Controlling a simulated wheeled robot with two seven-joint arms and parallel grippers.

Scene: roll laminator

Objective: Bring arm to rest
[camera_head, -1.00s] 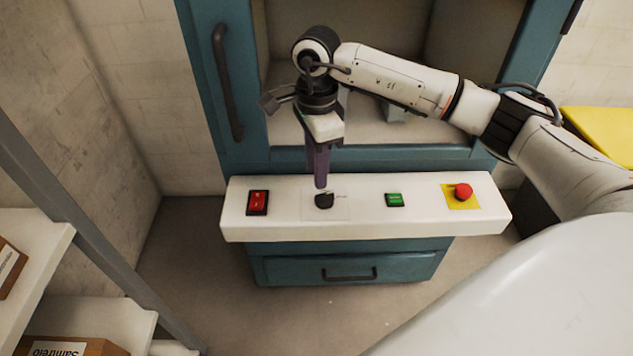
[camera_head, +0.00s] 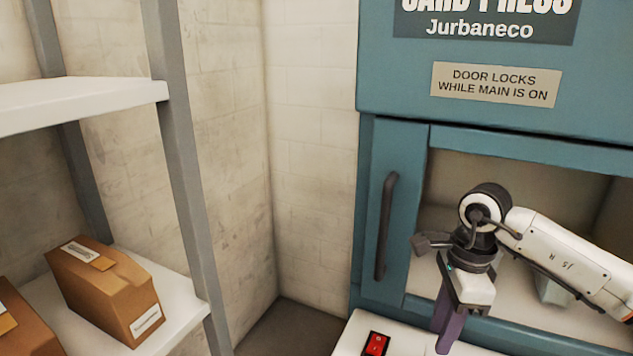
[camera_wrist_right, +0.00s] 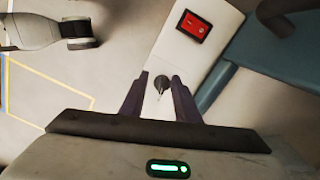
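My right gripper (camera_head: 447,335) points down over the white control panel (camera_head: 350,335) of the teal card press (camera_head: 390,70). In the right wrist view its two fingers (camera_wrist_right: 159,76) are apart. A small dark knob (camera_wrist_right: 160,83) shows between them on the panel, with clear space at both sides. I cannot tell how far below the fingertips it lies. The red rocker switch (camera_head: 376,343) is left of the gripper, and also shows in the right wrist view (camera_wrist_right: 194,25).
The press's upright door handle (camera_head: 386,225) is left of my right arm, and the press opening is behind it. A shelf rack (camera_head: 185,170) with cardboard boxes (camera_head: 105,288) stands at the left. A sign (camera_head: 494,84) says the door locks while main is on.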

